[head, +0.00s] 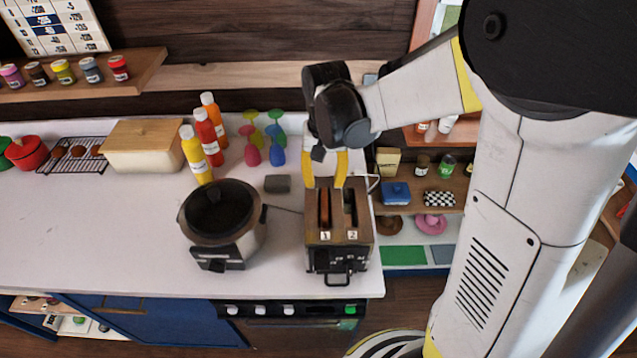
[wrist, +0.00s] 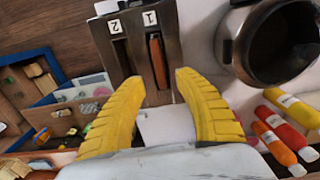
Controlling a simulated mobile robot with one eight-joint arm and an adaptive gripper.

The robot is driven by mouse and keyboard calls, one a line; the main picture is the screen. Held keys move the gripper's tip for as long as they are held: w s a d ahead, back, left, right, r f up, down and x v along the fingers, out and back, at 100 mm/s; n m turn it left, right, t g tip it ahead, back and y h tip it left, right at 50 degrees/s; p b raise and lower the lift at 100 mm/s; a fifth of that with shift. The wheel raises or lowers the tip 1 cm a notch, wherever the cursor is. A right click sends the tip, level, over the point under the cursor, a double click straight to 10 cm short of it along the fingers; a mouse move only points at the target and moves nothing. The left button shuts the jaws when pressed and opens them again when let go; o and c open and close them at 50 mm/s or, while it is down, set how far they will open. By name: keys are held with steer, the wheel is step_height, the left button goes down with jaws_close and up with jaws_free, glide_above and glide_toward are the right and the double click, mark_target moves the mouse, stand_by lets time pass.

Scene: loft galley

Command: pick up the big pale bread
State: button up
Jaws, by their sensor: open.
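My gripper (head: 326,182) is open, with its yellow fingers pointing down at the back end of the toaster (head: 325,258). In the wrist view my gripper (wrist: 160,82) has nothing between its fingertips, which are close to the end of the slots. A brown-orange bread slice (wrist: 157,62) stands in slot 1; it also shows in the head view (head: 324,208). Slot 2 looks dark, and I cannot tell whether anything is in it. I cannot make out a big pale bread in either view.
A dark round cooker (head: 218,212) stands left of the toaster. Sauce bottles (head: 208,135) and coloured goblets (head: 250,155) stand behind. A cream bin (head: 150,160) with a wooden lid is farther left. Shelves (head: 430,195) are at the right. The counter's front left is clear.

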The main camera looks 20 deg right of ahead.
mark_target(325, 198)
step_height(325, 198, down, 9)
steer(key=shift+d+b, duration=0.15)
steer(key=shift+b, duration=0.3)
jaws_close()
